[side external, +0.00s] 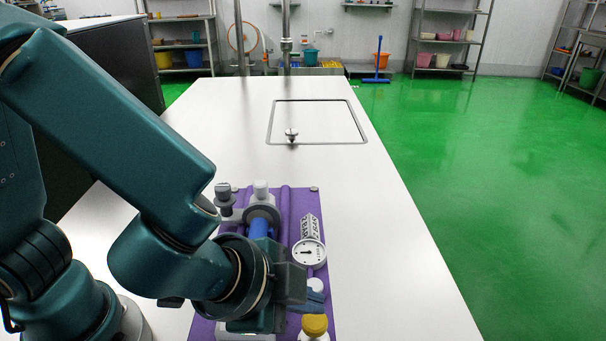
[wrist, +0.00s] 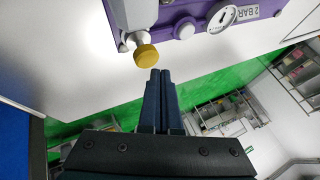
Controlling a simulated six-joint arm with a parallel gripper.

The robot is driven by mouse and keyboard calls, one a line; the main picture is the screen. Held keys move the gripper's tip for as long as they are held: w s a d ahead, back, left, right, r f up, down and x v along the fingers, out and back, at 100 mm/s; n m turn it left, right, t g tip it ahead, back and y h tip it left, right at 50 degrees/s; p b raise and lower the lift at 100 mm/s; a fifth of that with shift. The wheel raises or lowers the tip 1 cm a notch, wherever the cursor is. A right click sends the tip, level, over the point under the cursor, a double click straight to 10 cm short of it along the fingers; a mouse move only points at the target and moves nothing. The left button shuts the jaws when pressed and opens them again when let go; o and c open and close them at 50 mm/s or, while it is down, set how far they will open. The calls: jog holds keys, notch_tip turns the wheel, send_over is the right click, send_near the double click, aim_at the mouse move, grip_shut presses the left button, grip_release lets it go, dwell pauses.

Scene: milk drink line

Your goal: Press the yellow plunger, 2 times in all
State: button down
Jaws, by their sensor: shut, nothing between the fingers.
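The yellow plunger (side external: 315,325) has a round yellow cap on a pale stem at the near end of the purple panel (side external: 203,328). In the wrist view the plunger (wrist: 147,56) sticks out from the panel's edge, with its pale stem showing behind the cap. My gripper (side external: 318,302) is shut and empty, just beyond the cap in the side view. In the wrist view the fingertips of my gripper (wrist: 160,72) lie just below and right of the cap. They look apart from it, though I cannot tell the exact distance.
A round gauge (side external: 309,253) sits on the panel; it shows in the wrist view too (wrist: 222,17), beside a "2 BAR" label (wrist: 262,12). Grey and blue fittings (side external: 262,208) stand at the panel's far end. The white table (side external: 390,270) is clear to the right.

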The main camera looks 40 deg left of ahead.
aim_at(309, 321)
jog(key=shift+r, duration=0.1)
jog(key=shift+r, duration=2.5)
